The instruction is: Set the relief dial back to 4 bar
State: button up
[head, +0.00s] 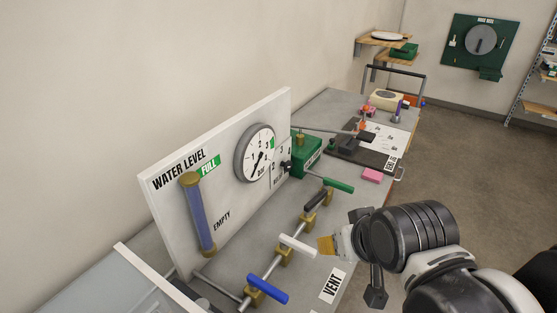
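The relief dial (287,166) is a small dark knob on the right end of the white upright panel (222,205). Numbers, among them 2, 3 and 4, are printed around it. Its pointer is too small to read. A round pressure gauge (255,153) sits just left of it; its dark needle points down and left. My gripper (343,243) is at the lower right, above the bench and well apart from the dial. A yellow-orange piece shows at its tip. I cannot tell whether its fingers are open or shut.
A pipe with blue (267,288), white (297,246), black (316,203) and green (338,185) valve levers runs along the bench between my gripper and the panel. A green box (306,154) stands just right of the dial. A pink block (373,175) lies farther back.

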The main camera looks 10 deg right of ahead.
aim_at(287, 165)
jog(key=i+l+z, duration=0.2)
jog(key=z, duration=0.15)
jog(key=i+l+z, duration=0.3)
jog(key=k, duration=0.05)
